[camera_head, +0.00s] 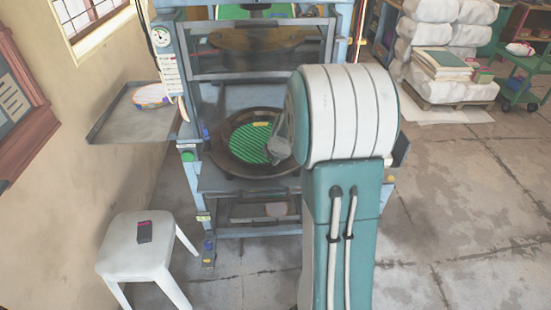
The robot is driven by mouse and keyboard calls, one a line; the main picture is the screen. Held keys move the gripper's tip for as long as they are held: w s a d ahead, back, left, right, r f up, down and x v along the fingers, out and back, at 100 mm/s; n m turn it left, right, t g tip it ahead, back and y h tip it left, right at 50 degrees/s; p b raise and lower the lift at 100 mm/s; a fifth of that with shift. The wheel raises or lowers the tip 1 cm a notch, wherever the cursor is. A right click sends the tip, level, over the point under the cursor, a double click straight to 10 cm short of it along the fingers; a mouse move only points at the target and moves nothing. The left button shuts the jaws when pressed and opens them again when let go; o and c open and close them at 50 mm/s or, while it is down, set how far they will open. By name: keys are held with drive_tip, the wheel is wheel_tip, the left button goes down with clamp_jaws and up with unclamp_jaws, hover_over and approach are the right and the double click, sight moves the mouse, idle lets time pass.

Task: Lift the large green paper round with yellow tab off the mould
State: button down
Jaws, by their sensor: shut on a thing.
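The large green paper round (248,142) has dark stripes and lies in the round dark mould (222,158) of the press. Its small yellow tab (261,124) shows at its far edge. My gripper (277,150) is at the right edge of the round, partly hidden behind my own white and teal arm. It is shut on the round, though its fingertips are small and unclear. The right part of the round and of the mould is hidden by my arm. I cannot tell whether the round touches the mould all over.
The blue-grey press frame (188,110) surrounds the mould, with an upper plate (255,40) above it. A side tray (135,122) at left holds a round pale item (150,95). A white stool (135,245) bears a small dark box (144,231).

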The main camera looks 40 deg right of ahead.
drive_tip(key=c, duration=0.6)
unclamp_jaws()
drive_tip(key=shift+c, duration=0.2)
drive_tip(key=v, duration=1.1)
drive_tip(key=shift+r, duration=0.4)
drive_tip(key=shift+s, duration=0.15)
